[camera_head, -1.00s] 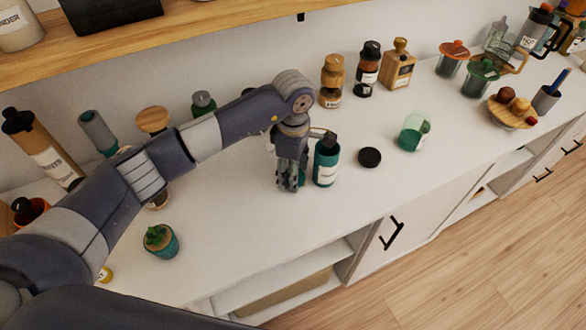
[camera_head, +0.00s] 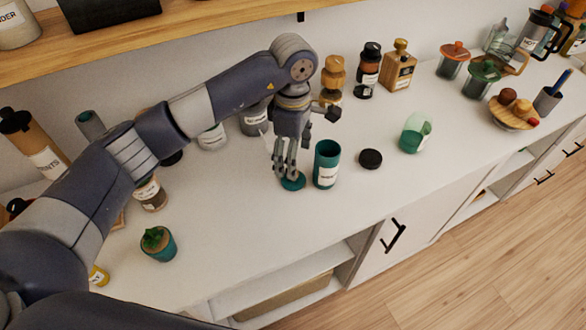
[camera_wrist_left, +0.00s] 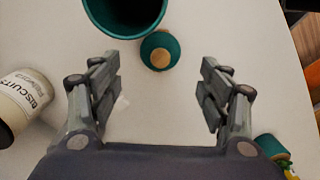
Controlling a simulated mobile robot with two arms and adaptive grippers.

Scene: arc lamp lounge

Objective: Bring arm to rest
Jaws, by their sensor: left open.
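My left gripper (camera_head: 284,166) is open and empty above the white counter (camera_head: 225,220). It also shows in the left wrist view (camera_wrist_left: 160,85), with its two fingers spread apart. A teal lid (camera_head: 293,182) with a tan knob lies on the counter just below the fingertips; it shows between and beyond the fingers in the left wrist view (camera_wrist_left: 158,57). A teal canister (camera_head: 327,168) with a white label stands open beside the lid, to the right of the gripper. My right gripper is not in view.
A black lid (camera_head: 370,159) and a green glass (camera_head: 415,135) are to the right. A small potted plant (camera_head: 158,243) stands at the front left. Several jars line the wall behind my arm. A wooden shelf (camera_head: 200,28) runs above. The counter front is clear.

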